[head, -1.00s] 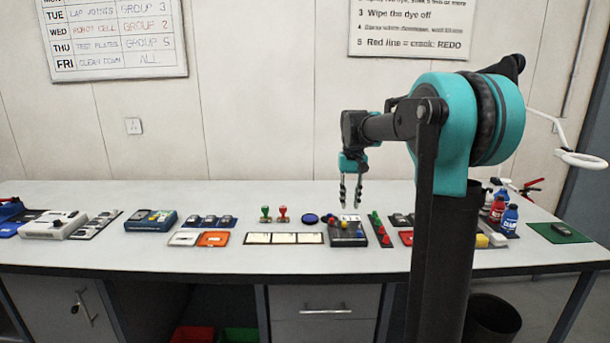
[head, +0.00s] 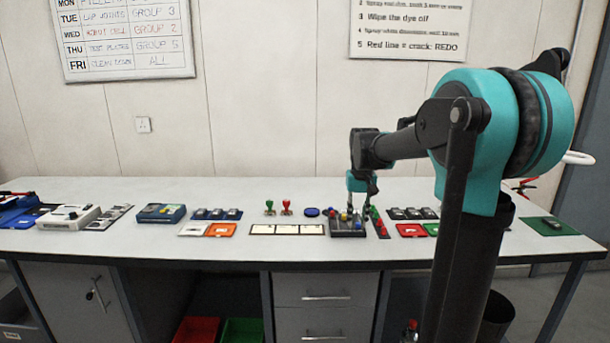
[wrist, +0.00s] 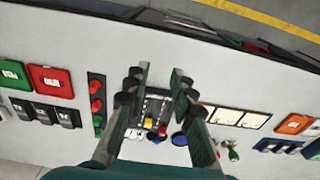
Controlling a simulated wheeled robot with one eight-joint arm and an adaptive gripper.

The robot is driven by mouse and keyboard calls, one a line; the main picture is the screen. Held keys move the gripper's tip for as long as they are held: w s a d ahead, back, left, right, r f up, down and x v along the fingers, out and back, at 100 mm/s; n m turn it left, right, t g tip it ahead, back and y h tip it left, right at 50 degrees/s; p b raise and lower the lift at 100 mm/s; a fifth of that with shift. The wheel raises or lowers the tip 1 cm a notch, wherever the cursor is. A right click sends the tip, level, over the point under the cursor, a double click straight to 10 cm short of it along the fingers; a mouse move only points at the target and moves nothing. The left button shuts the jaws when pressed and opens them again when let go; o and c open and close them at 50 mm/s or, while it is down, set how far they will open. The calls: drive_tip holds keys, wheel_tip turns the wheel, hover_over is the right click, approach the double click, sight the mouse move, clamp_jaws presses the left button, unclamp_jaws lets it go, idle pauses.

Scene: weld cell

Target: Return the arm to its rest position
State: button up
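My gripper (head: 371,193) hangs with its fingers pointing down over the right part of the bench, beside and above a black block with coloured pieces (head: 347,229). In the wrist view my gripper (wrist: 159,75) has its two dark fingers apart with nothing held between them. The black block (wrist: 152,103) shows between and below the fingers, with small yellow, red and blue pieces on it. My arm reaches out from the right, bent at the teal joint. The fingers look clear of the block, but their exact height is hard to tell.
The white bench (head: 150,240) carries a dark strip with red and green pieces (head: 378,224), red and green stamps (head: 278,207), a blue disc (head: 312,212), white cards (head: 287,230), an orange tray (head: 221,230) and a green mat (head: 544,226).

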drive_tip(key=s+d+f+t, duration=0.1)
drive_tip(key=s+f, duration=0.8)
drive_tip(key=s, duration=0.3)
drive_tip(key=s+d+f+t, duration=0.2)
drive_tip(key=s+f, duration=0.6)
drive_tip(key=s, duration=0.4)
drive_tip(key=shift+f, duration=0.35)
